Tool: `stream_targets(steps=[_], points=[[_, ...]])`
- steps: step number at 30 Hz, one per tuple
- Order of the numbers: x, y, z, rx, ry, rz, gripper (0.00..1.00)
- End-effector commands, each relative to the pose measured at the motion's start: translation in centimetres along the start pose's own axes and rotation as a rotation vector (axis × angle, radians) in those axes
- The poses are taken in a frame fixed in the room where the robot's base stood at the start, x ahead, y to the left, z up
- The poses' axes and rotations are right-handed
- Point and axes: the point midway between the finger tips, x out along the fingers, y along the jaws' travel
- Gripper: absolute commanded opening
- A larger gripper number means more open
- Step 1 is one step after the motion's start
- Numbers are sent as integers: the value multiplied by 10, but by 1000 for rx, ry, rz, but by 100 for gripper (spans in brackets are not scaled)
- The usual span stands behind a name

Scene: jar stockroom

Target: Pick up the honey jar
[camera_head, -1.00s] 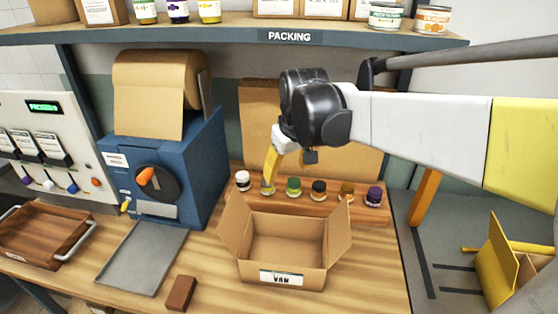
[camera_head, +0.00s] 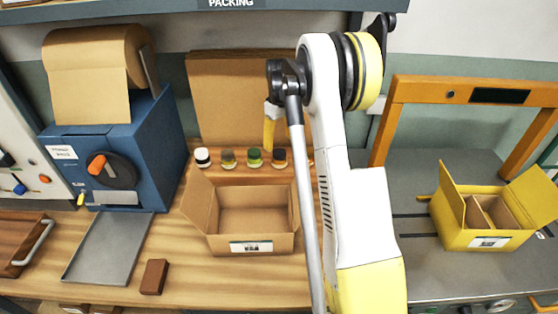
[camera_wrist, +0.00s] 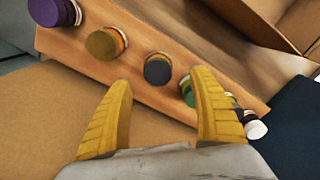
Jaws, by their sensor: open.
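A row of small jars stands on a wooden rack (camera_head: 215,178) at the back of the bench. No label is readable, so I cannot tell for sure which is honey. In the wrist view, a mustard-lidded jar (camera_wrist: 103,44) with an amber-orange body is upper left, and a dark-lidded jar (camera_wrist: 157,70), also with some orange below its lid, is in the middle. My gripper (camera_wrist: 162,82) is open and empty, its two yellow fingers apart, with the dark-lidded jar between and beyond their tips. In the head view my gripper (camera_head: 268,146) hangs over the rack near the green-lidded jar (camera_head: 254,157).
A purple-lidded jar (camera_wrist: 52,11) and a white-lidded jar (camera_head: 203,158) stand along the row. An open cardboard box (camera_head: 252,247) sits in front of the rack. A blue machine (camera_head: 160,130) is left, a yellow box (camera_head: 480,238) right. My arm hides the rack's right part.

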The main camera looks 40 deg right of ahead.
Motion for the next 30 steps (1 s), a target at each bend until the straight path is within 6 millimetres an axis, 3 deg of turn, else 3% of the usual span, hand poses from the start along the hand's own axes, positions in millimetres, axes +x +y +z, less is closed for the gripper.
stream_targets(steps=[1,8,15,23,26,30], points=[[11,0,0,0,0,0,71],[32,2,-1,0,1,0,71],[69,5,-3,0,1,1,71],[72,5,-3,0,1,1,71],[72,5,-3,0,1,1,44],[72,4,-3,0,1,1,1]])
